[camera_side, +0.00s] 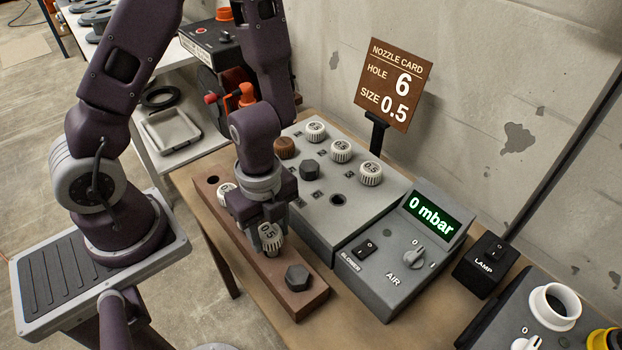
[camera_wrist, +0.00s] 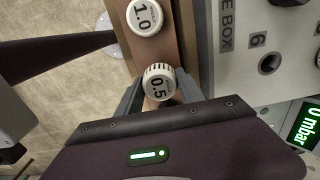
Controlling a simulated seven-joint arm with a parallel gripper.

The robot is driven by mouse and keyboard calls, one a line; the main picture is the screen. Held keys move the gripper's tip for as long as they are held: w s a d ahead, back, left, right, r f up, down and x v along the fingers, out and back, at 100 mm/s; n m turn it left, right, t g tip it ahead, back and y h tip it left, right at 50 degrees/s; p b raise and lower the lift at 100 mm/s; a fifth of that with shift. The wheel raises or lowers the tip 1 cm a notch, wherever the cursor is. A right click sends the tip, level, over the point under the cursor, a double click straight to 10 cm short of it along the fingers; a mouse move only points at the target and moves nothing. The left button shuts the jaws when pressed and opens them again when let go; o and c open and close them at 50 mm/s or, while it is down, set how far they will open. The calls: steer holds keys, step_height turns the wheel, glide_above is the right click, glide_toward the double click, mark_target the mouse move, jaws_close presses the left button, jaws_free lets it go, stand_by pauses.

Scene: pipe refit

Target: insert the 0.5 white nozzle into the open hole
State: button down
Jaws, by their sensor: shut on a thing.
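The white 0.5 nozzle (camera_side: 269,238) is between the fingers of my gripper (camera_side: 262,226), which is shut on it at the wooden rack (camera_side: 238,238). In the wrist view the 0.5 nozzle (camera_wrist: 158,84) shows its label, with a finger on each side. I cannot tell whether it is seated in the rack or slightly raised. The open hole (camera_side: 337,200) is in the grey nozzle box's top (camera_side: 318,222), right of my gripper. In the wrist view the open hole (camera_wrist: 269,63) is beside the number 6.
A 1.0 nozzle (camera_wrist: 145,17) and a dark hex plug (camera_side: 297,277) are on the rack. Several white nozzles, a brown one (camera_side: 284,147) and a dark hex plug (camera_side: 309,169) sit on the box. The display (camera_side: 432,214) reads 0 mbar. The card (camera_side: 395,84) reads hole 6, size 0.5.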

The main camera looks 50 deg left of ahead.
steer(key=shift+n, duration=0.3)
steer(key=r, duration=0.4)
steer(key=shift+w+a+r, duration=0.2)
steer(key=shift+a+r, duration=0.1)
steer(key=shift+a, duration=0.1)
steer(key=w+a+r+n+t+y, duration=0.1)
steer(key=a+r+n+t+y, duration=0.15)
steer(key=a+r+n, duration=0.45)
steer(key=w+d+f+n+g+h, duration=0.1)
steer(key=w+d+f+n, duration=0.1)
steer(key=w+d+n, duration=0.2)
steer(key=w+d+f+n+g+h, duration=0.1)
steer(key=w+d+n, duration=0.3)
steer(key=w, duration=0.7)
steer(key=shift+d+f+n+h, duration=0.4)
steer(key=shift+f+n, duration=0.15)
steer(key=shift+n, duration=0.65)
steer(key=shift+f+g, duration=0.2)
steer(key=shift+g, duration=0.05)
steer(key=shift+f, duration=0.3)
steer(key=shift+f, duration=0.15)
steer(key=shift+f, duration=0.35)
